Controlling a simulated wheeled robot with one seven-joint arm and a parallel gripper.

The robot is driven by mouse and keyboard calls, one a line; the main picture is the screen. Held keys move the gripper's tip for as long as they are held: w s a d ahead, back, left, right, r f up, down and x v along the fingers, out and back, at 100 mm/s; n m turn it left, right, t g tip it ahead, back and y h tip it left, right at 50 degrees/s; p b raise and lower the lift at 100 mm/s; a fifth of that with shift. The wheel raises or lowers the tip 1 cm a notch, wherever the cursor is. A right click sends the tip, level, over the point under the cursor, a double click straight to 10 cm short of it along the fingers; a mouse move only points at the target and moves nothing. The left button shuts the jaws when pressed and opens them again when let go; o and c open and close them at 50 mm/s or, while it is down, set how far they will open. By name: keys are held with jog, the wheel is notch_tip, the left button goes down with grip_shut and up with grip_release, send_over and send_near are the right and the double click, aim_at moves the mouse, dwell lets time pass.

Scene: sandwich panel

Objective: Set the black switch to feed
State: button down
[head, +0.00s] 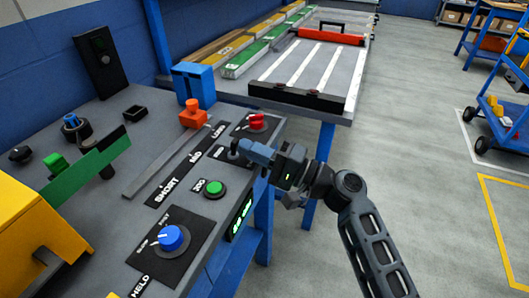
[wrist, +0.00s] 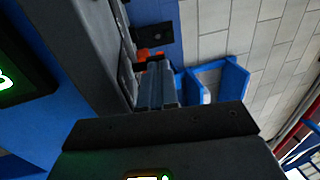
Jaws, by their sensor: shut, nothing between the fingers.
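My gripper (head: 241,146) is shut and empty at the right edge of the grey control panel (head: 139,188). In the wrist view its closed fingers (wrist: 157,85) point along the panel toward an orange part. A small black switch (head: 234,153) stands right at the fingertips in the head view, partly hidden by them. I cannot tell whether they touch or which way the switch is set. A small black label (head: 219,152) lies to its left; its lettering is too small to read surely.
A red knob (head: 257,120) sits just behind my gripper and a green button (head: 214,188) in front. A blue knob (head: 171,238) is nearer. An orange slider handle (head: 193,115) and a blue block (head: 194,84) stand further back. Open floor lies to the right.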

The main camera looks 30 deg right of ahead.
jog(key=shift+r, duration=0.1)
dwell(0.3)
jog(key=p, duration=0.1)
jog(key=r+g+p, duration=0.1)
jog(key=p, duration=0.1)
jog(key=shift+w+a+h+p, duration=0.1)
jog(key=shift+w+h+p, duration=0.1)
jog(key=shift+h+p, duration=0.1)
jog(key=p, duration=0.2)
jog(key=g+h+p, duration=0.1)
jog(key=p, duration=0.2)
jog(key=shift+w+a+r+g, duration=0.25)
jog(key=shift+w+r+g, duration=0.05)
jog(key=shift+r, duration=0.05)
jog(key=shift+f, duration=0.4)
